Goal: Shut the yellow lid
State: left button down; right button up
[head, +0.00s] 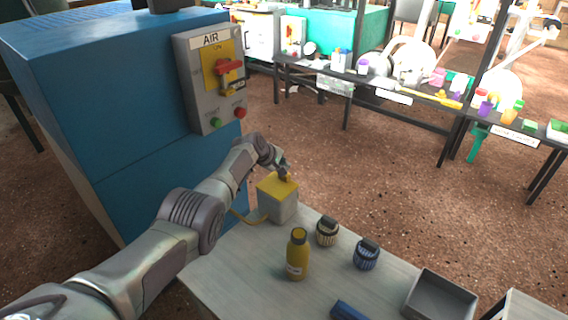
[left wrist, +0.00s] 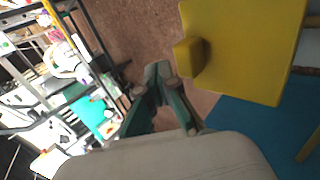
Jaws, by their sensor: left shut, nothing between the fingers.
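The yellow lid (head: 278,185) lies across the top of a small grey box (head: 283,208) at the far left corner of the table. Any small gap between lid and box is too small to tell. In the left wrist view the lid (left wrist: 245,45) is a flat yellow plate with a small yellow tab (left wrist: 188,56) on its edge. My left gripper (head: 285,174) is at the lid's far edge; in the left wrist view its fingertips (left wrist: 158,72) are together and empty, beside the tab. I cannot tell whether they touch it. My right gripper is not in view.
A yellow bottle (head: 297,257), two dark-capped round plugs (head: 327,232) (head: 366,255), a blue block (head: 347,312) and a grey tray (head: 440,298) stand on the table. A blue cabinet with an AIR panel (head: 211,78) rises at the left. Shelves (head: 400,92) stand behind.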

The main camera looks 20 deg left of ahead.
pick_arm(q)
jog(key=shift+s+a+r, duration=0.25)
jog(key=shift+s+r, duration=0.05)
jog(key=shift+r, duration=0.2)
jog(key=v, duration=1.1)
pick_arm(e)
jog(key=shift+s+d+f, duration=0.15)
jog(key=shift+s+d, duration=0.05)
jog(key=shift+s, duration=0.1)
pick_arm(q)
jog(key=shift+s+d+f, duration=0.15)
jog(key=shift+f, duration=0.05)
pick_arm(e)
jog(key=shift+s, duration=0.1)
